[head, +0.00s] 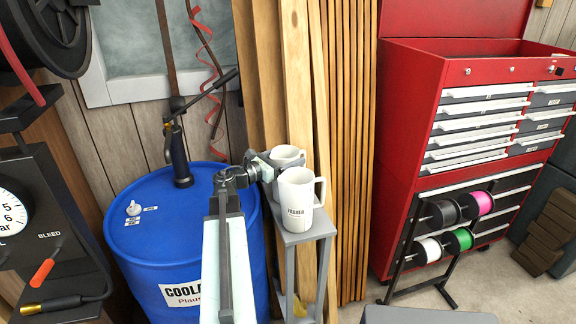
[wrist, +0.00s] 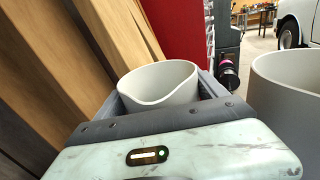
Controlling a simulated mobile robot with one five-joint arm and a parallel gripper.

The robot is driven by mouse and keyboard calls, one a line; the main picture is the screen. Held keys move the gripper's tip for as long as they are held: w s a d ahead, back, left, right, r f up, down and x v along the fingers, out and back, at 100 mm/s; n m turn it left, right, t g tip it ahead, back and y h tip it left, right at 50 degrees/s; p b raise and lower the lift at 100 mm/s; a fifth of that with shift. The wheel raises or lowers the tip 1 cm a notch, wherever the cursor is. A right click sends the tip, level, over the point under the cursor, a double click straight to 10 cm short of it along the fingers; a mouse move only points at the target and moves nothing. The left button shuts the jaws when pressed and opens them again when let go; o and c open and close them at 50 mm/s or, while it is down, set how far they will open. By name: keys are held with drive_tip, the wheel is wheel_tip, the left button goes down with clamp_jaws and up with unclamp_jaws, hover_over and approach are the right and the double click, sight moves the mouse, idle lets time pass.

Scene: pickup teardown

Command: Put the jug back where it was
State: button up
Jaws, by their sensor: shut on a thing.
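My gripper (head: 282,163) is shut on a plain pale jug (head: 287,153), at the far side of a narrow grey stand (head: 306,233). In the wrist view the held jug (wrist: 158,84) is upright between the grey jaws, its open rim and pouring lip facing up. Its base is hidden, so I cannot tell whether it touches the stand. A second white jug (head: 295,203), with dark lettering and a handle on its right, stands upright on the stand nearer the camera. It also shows large at the right of the wrist view (wrist: 287,95).
A blue coolant drum (head: 180,235) is close on the left, with a hand pump (head: 178,155) on its lid. Tall wooden boards (head: 300,75) lean right behind the stand. A red tool chest (head: 410,130) and a spool rack (head: 440,240) are at right.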

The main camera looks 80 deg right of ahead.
drive_tip(key=shift+r, duration=0.15)
drive_tip(key=o, duration=1.7)
drive_tip(key=shift+f, duration=0.2)
drive_tip(key=o, duration=0.3)
drive_tip(key=shift+r, duration=0.25)
drive_tip(key=v, duration=1.2)
drive_tip(key=shift+a, duration=0.1)
